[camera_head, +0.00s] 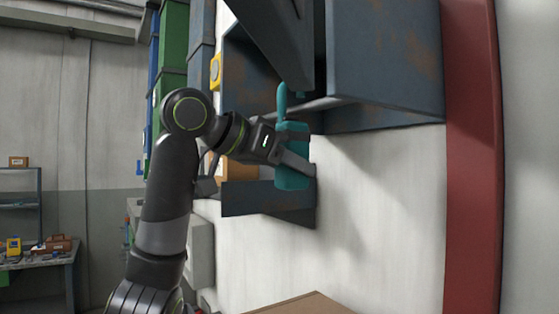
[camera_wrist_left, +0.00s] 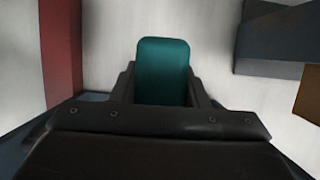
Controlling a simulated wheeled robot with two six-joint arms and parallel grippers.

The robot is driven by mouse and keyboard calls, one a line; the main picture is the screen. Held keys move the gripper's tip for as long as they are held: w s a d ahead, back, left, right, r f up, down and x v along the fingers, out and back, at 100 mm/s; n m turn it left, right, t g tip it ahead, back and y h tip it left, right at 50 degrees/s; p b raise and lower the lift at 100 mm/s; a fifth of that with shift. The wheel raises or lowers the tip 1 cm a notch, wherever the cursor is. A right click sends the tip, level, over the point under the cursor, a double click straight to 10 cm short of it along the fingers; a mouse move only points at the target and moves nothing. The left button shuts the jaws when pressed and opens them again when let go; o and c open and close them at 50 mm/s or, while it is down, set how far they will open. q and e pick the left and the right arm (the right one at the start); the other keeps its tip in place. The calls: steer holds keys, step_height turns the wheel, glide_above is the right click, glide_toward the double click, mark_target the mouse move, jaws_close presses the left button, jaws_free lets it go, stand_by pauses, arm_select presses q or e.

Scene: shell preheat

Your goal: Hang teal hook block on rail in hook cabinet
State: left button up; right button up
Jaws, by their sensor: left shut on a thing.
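The teal hook block (camera_head: 292,180) is held upright by my left gripper (camera_head: 294,158) in the head view, its hook (camera_head: 282,98) pointing up. The block also shows between both fingers in the left wrist view (camera_wrist_left: 163,72). The hook's top is at the lower opening of the blue-grey hook cabinet (camera_head: 385,60), overlapping a dark cabinet part in the picture. I cannot tell whether the hook touches anything. The rail cannot be made out clearly. My right gripper is not in view.
A blue-grey shelf bracket (camera_head: 265,200) with an orange-brown box (camera_head: 243,171) is below and behind the gripper. A red post (camera_head: 473,150) stands to the right. Green bins (camera_head: 173,45) are at upper left. The white wall below the cabinet is clear.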

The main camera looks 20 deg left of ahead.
arm_select(q)
steer(key=shift+w+d+r, duration=0.1)
steer(key=shift+w+d, duration=0.35)
steer(key=shift+w, duration=0.2)
steer(key=shift+s+f+b, duration=0.1)
steer(key=shift+f+b, duration=0.4)
steer(key=shift+f, duration=0.7)
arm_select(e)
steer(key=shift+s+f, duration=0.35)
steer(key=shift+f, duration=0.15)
arm_select(q)
steer(key=o, duration=1.3)
steer(key=shift+o, duration=0.2)
steer(key=b+v, duration=0.5)
steer(key=v, duration=1.2)
steer(key=shift+r, duration=0.2)
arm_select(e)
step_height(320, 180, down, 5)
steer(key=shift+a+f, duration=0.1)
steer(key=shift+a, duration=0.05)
